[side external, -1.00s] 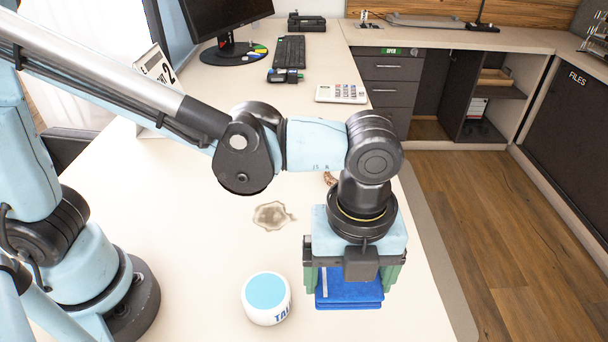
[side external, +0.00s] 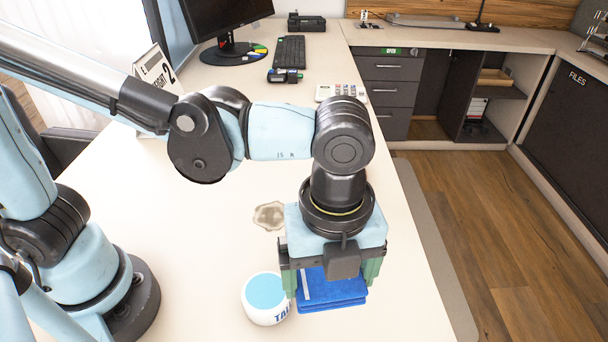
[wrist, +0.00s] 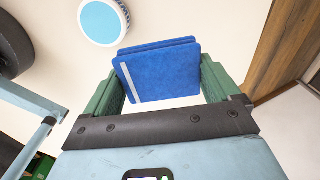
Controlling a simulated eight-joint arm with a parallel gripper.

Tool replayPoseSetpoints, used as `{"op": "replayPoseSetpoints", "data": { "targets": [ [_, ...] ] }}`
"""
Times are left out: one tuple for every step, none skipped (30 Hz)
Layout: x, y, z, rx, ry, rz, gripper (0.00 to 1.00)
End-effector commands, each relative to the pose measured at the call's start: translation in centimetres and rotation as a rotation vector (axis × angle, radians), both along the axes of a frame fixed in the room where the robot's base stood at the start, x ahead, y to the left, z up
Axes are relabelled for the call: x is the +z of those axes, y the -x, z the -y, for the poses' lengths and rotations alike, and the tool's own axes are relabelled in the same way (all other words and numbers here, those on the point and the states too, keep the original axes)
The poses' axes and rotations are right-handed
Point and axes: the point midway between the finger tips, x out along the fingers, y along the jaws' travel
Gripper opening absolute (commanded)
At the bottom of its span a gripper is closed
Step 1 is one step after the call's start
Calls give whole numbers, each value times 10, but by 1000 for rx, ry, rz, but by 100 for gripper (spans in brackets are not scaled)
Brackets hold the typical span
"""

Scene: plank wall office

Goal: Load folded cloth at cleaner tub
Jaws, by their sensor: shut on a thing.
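The folded cloth (side external: 332,290) is blue with a pale stripe near one edge. It also shows in the wrist view (wrist: 165,70), between the two green fingers. My gripper (side external: 330,284) is shut on the folded cloth. The cleaner tub (side external: 266,300) is white with a light blue top and dark lettering, and stands upright on the desk just left of the cloth. In the wrist view the tub (wrist: 103,22) is at the top, apart from the cloth. The cloth's height above the desk is hard to tell.
A calculator (side external: 341,92), a keyboard (side external: 289,52) and a monitor (side external: 226,20) are at the back. A tent-shaped sign (side external: 155,75) stands at the left. The desk's right edge is close to my gripper.

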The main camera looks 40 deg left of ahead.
Motion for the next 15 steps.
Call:
{"op": "replayPoseSetpoints", "data": {
  "targets": [
    [2, 3, -11, 63, -1, 1, 65],
    [2, 6, -18, 106, 0, 1, 65],
    [3, 9, -26, 165, 0, 1, 65],
    [4, 11, -33, 210, 1, 2, 65],
    [4, 13, -39, 254, 1, 2, 65],
    [4, 17, -46, 309, 0, 3, 65],
    [4, 19, -52, 350, 1, 4, 65],
    [4, 21, -57, 389, 1, 4, 65],
    [3, 24, -63, 438, 1, 4, 65],
    [3, 26, -68, 471, 1, 4, 65],
    [3, 28, -72, 501, 1, 4, 65],
    [2, 30, -76, 537, 2, 5, 65],
    [1, 32, -79, 560, 1, 6, 65],
    [1, 33, -81, 581, 1, 6, 65],
    [0, 34, -84, 602, 1, 6, 65]
  ]
}}
